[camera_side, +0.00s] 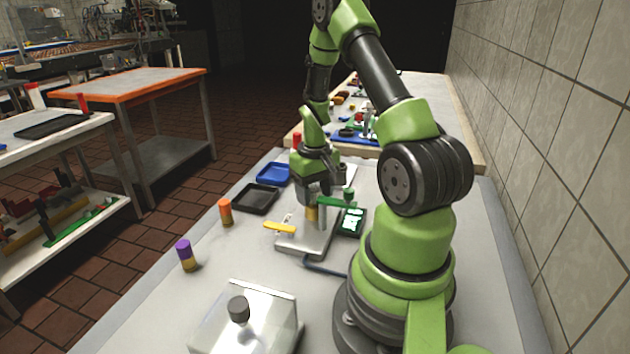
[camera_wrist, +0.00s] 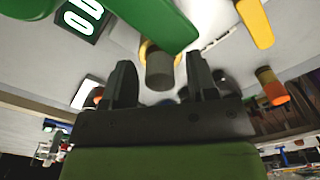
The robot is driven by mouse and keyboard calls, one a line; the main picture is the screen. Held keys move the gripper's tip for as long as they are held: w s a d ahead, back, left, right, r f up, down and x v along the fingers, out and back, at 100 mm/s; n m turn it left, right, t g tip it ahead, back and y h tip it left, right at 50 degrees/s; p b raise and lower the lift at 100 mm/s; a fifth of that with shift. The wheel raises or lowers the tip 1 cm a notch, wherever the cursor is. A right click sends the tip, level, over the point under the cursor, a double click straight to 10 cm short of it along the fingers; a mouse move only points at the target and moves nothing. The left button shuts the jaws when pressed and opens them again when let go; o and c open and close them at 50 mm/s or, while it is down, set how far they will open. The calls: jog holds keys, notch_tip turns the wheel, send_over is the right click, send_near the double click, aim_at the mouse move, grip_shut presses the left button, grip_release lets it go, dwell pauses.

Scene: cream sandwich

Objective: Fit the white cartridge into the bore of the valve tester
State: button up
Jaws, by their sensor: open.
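The valve tester (camera_side: 289,245) is a pale block on the bench with a yellow lever (camera_side: 280,227), a green bar (camera_side: 337,202) and a lit display (camera_side: 351,222). My gripper (camera_side: 318,194) is right over it, pointing down. In the wrist view my two dark fingers (camera_wrist: 160,82) are apart. Between them a grey-looking cylinder (camera_wrist: 160,73) stands in a yellow ring (camera_wrist: 147,49), with gaps visible on both sides. It appears to be the white cartridge in shade; its depth in the ring cannot be told. My gripper partly hides this spot in the side view.
An orange-topped cylinder (camera_side: 225,212) and a purple-topped cylinder (camera_side: 186,255) stand to the left. A black tray (camera_side: 256,198) and a blue tray (camera_side: 273,173) lie behind them. A glossy pale box (camera_side: 263,330) with a dark knob is in front. The bench's left front is clear.

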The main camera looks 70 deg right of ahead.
aim_at(315, 190)
notch_tip(315, 190, up, 11)
jog(key=w+a+r+n+t, duration=0.1)
jog(key=w+a+r+t, duration=0.15)
jog(key=a+r, duration=0.45)
jog(key=s+a+r+n+t+y, duration=0.1)
jog(key=s+a+r+t, duration=0.1)
jog(key=a, duration=0.7)
jog(key=s+a+r+n+t+y, duration=0.1)
jog(key=s+a+r+t, duration=0.1)
jog(key=s+a+r, duration=0.3)
jog(key=a, duration=0.4)
jog(key=shift+s+r+n+t, duration=0.15)
jog(key=shift+n+t, duration=0.15)
jog(key=shift+t, duration=0.05)
jog(key=shift+d, duration=0.1)
jog(key=shift+c, duration=0.5)
